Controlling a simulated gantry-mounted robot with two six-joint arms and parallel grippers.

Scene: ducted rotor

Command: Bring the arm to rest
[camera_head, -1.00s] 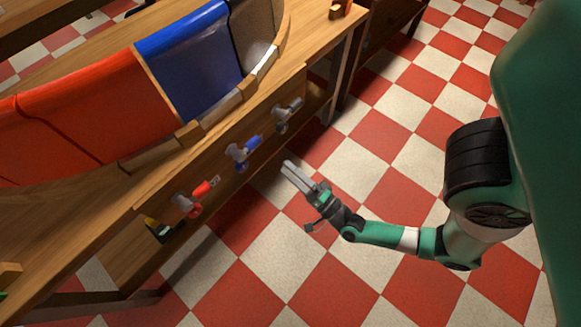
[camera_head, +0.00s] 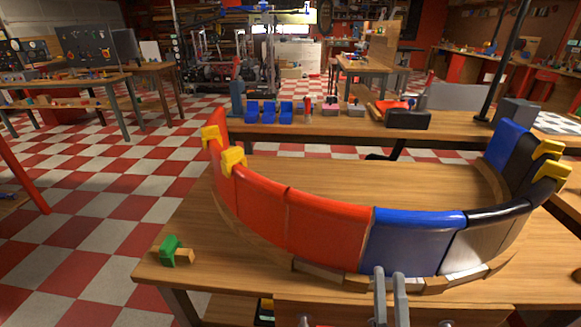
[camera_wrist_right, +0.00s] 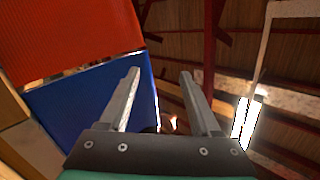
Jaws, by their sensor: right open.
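My right gripper (camera_head: 390,285) shows at the bottom of the head view, its two grey fingers pointing up in front of the curved duct wall. In the right wrist view its fingers (camera_wrist_right: 158,90) are spread apart with nothing between them. The duct wall is made of red panels (camera_head: 262,205), a blue panel (camera_head: 412,242) and dark panels, and stands on the wooden bench (camera_head: 190,240). The red panel (camera_wrist_right: 70,30) and blue panel (camera_wrist_right: 95,105) also show left of the fingers in the wrist view. My left gripper is in neither view.
Yellow clamps (camera_head: 233,159) grip the wall's left end, and more yellow clamps (camera_head: 549,149) grip its right end. A green-headed mallet (camera_head: 170,251) lies on the bench's left corner. A second bench (camera_head: 330,122) with blue bins (camera_head: 268,112) stands behind. Checkered floor is open at left.

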